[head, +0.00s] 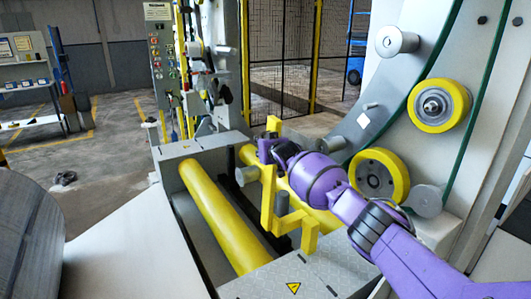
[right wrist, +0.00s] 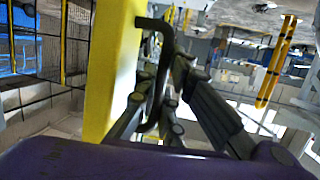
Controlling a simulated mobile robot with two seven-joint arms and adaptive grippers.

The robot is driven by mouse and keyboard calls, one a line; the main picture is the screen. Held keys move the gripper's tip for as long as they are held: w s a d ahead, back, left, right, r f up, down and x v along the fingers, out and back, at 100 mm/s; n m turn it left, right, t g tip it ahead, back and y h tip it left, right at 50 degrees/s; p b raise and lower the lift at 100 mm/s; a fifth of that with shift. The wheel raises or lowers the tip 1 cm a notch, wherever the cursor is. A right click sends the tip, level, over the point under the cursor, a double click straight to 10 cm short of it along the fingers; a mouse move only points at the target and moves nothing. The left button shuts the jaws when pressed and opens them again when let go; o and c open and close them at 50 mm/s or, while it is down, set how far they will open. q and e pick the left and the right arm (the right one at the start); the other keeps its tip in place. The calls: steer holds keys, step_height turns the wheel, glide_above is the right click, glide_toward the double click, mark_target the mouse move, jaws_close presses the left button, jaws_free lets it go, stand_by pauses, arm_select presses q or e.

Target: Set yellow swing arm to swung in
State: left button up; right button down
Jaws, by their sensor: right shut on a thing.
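The yellow swing arm (head: 267,205) is an upright, stepped yellow bar beside the yellow rollers in the head view. In the right wrist view its yellow bar (right wrist: 110,75) stands close, with a bent black handle (right wrist: 152,24) on its side. My right gripper (head: 268,148) is at the upper part of the swing arm in the head view. In the right wrist view my right gripper's fingers (right wrist: 158,85) are shut around the black handle. In the head view the gripper hides the handle. My left gripper is in neither view.
A long yellow roller (head: 215,215) lies in the grey machine bed left of the swing arm. A large grey ring with yellow wheels (head: 440,105) rises at the right. A dark coil (head: 30,240) is at the lower left. A control panel (head: 162,55) stands behind.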

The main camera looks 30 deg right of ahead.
steer(key=shift+w+d+r, duration=0.15)
steer(key=shift+w+r, duration=0.05)
steer(key=shift+r, duration=0.15)
steer(key=c, duration=2.3)
jaws_free()
steer(key=shift+r, duration=0.1)
steer(key=shift+o, duration=0.7)
steer(key=shift+w+f, duration=0.2)
steer(key=shift+f, duration=0.15)
steer(key=shift+s+a, duration=0.25)
steer(key=shift+s, duration=0.45)
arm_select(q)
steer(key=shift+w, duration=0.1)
arm_select(e)
steer(key=d+r+v, duration=0.1)
steer(key=v, duration=0.9)
steer(key=shift+s+a, duration=0.2)
steer(key=shift+a, duration=0.25)
